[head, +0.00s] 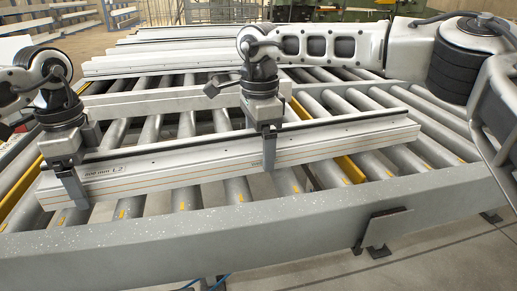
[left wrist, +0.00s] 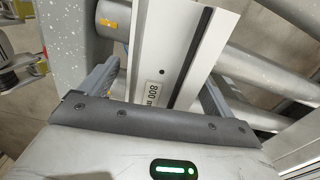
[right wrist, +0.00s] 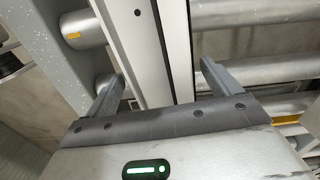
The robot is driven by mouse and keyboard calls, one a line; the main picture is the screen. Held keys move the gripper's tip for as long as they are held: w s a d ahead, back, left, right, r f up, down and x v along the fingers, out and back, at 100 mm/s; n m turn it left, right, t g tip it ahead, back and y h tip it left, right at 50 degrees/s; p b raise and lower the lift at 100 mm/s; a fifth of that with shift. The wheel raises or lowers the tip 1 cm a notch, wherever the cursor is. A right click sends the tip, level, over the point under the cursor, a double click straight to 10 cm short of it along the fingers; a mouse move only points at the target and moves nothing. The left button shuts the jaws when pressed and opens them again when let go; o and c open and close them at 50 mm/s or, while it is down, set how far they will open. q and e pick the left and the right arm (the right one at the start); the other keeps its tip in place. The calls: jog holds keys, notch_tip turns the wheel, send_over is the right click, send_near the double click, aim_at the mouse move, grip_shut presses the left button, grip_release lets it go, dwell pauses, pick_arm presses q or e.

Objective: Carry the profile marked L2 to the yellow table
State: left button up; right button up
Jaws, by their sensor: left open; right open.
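The profile marked L2 (head: 225,163) is a long pale bar with a dark slot along its top and "800 mm L2" on its near side. It lies across the grey rollers. My left gripper (head: 74,185) is open near its left end, with a finger on each side; the left wrist view shows the profile (left wrist: 185,45) and part of its label between the fingers. My right gripper (head: 269,148) is open and straddles it further right; the right wrist view shows the profile (right wrist: 155,50) between the fingers. I cannot make out a yellow table.
Another pale profile (head: 165,103) lies behind on the rollers, with several more (head: 180,60) further back. A speckled grey rail (head: 270,222) runs along the near side, with a plate (head: 386,228) on its front. Yellow bars (head: 350,168) sit between rollers.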

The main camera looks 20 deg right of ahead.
aim_at(259, 144)
pick_arm(q)
jog(key=shift+f, duration=0.15)
pick_arm(e)
jog(key=shift+f, duration=0.1)
pick_arm(q)
jog(key=c, duration=1.8)
pick_arm(e)
jog(key=c, duration=1.8)
pick_arm(q)
jog(key=shift+r, duration=0.2)
pick_arm(e)
jog(key=shift+r, duration=0.2)
